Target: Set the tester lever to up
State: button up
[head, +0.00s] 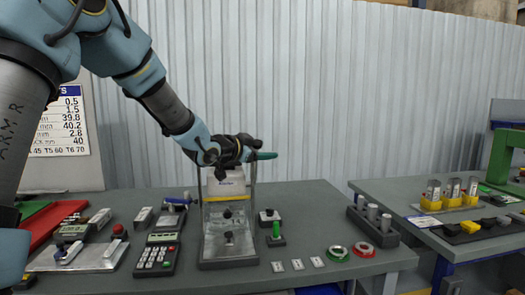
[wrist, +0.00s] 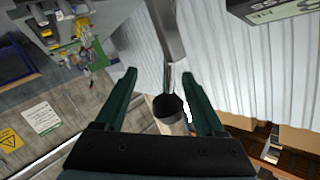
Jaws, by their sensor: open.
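A tester-like stand (head: 228,263) with a grey base, clear sides, a pale label panel and dark knobs stands at the middle of the grey table. My gripper (head: 264,155) is level with its top, pointing right, and hides part of that top. In the wrist view my gripper (wrist: 160,88) has its two green fingers spread. A metal rod (wrist: 170,45) ending in a round black knob (wrist: 167,107) shows between the fingers, with a gap on both sides. It looks like a lever, but I cannot tell its setting or whether it belongs to the stand.
A calculator-like device (head: 157,255), a small green-topped item (head: 276,236), a green ring (head: 338,252) and a red ring (head: 364,250) lie around the stand. A dark block with metal cylinders (head: 372,222) is at the right. The corrugated wall (head: 330,90) is close behind.

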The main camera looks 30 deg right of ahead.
jog(key=b+v, duration=0.2)
jog(key=v, duration=0.8)
jog(key=shift+s+a+b, duration=0.2)
jog(key=shift+a+b, duration=0.15)
jog(key=shift+r, duration=0.1)
jog(key=w+a+f+n+t+y, duration=0.1)
jog(key=w+a+f+n+y, duration=0.25)
jog(key=a, duration=0.35)
jog(key=w+a+f+n+t+y, duration=0.25)
jog(key=a+f, duration=0.25)
jog(key=a, duration=0.3)
jog(key=w+a+f+n+t+y, duration=0.1)
jog(key=w+a+f+n+y, duration=0.1)
jog(key=a+f+n+y, duration=0.35)
jog(key=s+a+f+n+g+y, duration=0.2)
jog(key=s+a+f+n+g, duration=0.1)
jog(key=s+a, duration=0.5)
jog(key=s+a+f+n+g+y, duration=0.1)
jog(key=s+a+f+n+g, duration=0.3)
jog(key=a, duration=0.8)
jog(key=s+f, duration=0.2)
jog(key=s, duration=0.2)
jog(key=shift+s+a+y, duration=0.25)
jog(key=shift+s+y, duration=0.05)
jog(key=shift+y, duration=0.05)
